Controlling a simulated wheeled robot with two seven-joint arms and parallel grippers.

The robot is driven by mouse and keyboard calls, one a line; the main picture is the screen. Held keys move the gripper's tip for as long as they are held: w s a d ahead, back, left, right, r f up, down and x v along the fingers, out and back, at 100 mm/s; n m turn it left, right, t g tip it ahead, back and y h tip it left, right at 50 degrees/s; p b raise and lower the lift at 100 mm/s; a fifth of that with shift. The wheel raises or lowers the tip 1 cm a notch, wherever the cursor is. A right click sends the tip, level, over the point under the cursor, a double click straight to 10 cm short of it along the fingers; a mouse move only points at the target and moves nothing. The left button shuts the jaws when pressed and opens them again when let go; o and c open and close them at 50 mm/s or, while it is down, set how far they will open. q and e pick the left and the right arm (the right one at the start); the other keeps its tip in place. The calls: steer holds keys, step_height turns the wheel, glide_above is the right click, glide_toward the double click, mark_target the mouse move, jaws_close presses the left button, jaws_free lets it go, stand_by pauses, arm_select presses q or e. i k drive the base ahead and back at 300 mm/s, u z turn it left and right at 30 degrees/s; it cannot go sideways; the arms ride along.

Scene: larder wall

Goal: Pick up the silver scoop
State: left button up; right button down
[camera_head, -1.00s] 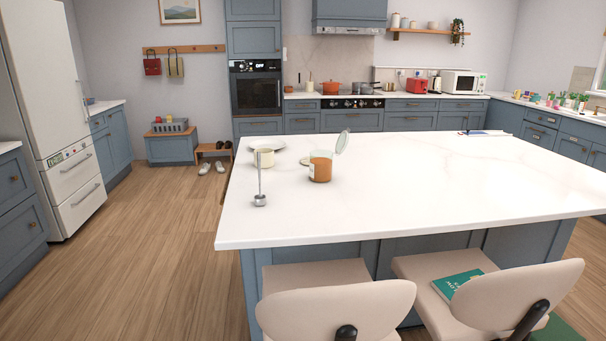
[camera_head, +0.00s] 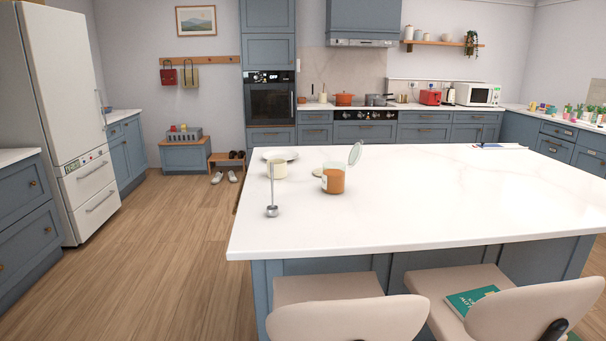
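The silver scoop (camera_head: 272,209) stands on the white island top near its left front corner. Its small round bowl rests on the counter and its thin handle points up. The handle's upper part overlaps a cream mug (camera_head: 278,170) behind it in the picture. To its right stands a glass jar (camera_head: 333,180) with orange-brown contents and a lid tilted open above its rim. Neither of my grippers shows in the head view.
The island top (camera_head: 450,190) is mostly clear to the right of the jar. A white plate (camera_head: 281,154) lies behind the mug. Two beige chairs (camera_head: 345,318) stand at the island's front edge, one with a teal book (camera_head: 468,301). Wooden floor is free to the left.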

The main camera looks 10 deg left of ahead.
mark_target(272, 189)
steer(key=u, duration=1.6)
steer(key=i, duration=3.9)
steer(key=u, duration=4.55)
steer(key=k, duration=2.4)
